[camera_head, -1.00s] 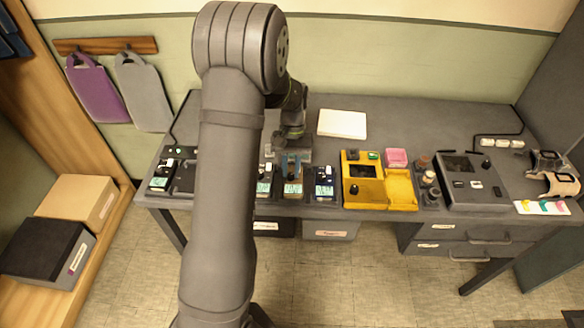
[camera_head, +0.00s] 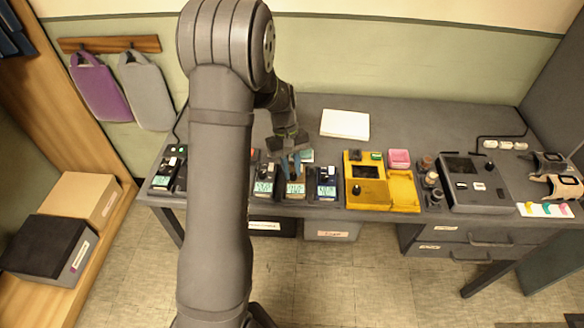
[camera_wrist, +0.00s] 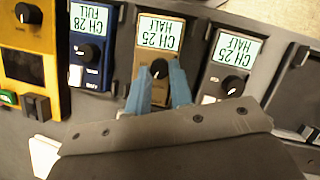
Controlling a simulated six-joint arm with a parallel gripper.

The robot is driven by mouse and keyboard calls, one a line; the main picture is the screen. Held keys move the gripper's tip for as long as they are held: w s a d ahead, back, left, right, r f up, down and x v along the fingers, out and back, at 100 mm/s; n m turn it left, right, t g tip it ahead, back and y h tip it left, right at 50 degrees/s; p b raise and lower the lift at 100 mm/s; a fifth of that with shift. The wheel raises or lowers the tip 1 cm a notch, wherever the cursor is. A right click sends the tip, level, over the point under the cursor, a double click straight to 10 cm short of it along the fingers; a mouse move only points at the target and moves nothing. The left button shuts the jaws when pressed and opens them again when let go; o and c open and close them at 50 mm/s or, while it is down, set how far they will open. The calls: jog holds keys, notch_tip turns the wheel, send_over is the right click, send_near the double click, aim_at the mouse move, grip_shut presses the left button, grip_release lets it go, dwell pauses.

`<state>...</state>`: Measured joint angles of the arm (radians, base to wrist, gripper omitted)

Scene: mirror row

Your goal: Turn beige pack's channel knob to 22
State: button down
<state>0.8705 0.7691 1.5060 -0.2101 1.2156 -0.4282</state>
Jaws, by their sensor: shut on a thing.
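The beige pack (camera_head: 295,189) stands in a row of packs along the desk's front edge. In the wrist view the beige pack (camera_wrist: 148,62) appears upside down, and its screen (camera_wrist: 160,35) reads CH 25, HALF. Its dark round channel knob (camera_wrist: 160,69) sits between the blue fingertips. My gripper (camera_wrist: 160,84) is shut on the knob from both sides; the fingers hide part of the pack around it. In the head view my gripper (camera_head: 291,165) comes down onto the beige pack from behind, and the knob is hidden.
A blue pack (camera_wrist: 91,50) reading CH 28, FULL and a dark pack (camera_wrist: 229,65) reading CH 25, HALF stand close on either side. A yellow unit (camera_head: 376,188) lies further right. A white pad (camera_head: 345,124) lies behind on clear desk.

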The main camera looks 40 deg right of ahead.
jog(key=c, duration=1.3)
grip_release()
jog(key=shift+o, duration=0.2)
jog(key=v, duration=1.7)
jog(key=shift+r, duration=0.25)
jog(key=shift+w+d, duration=0.1)
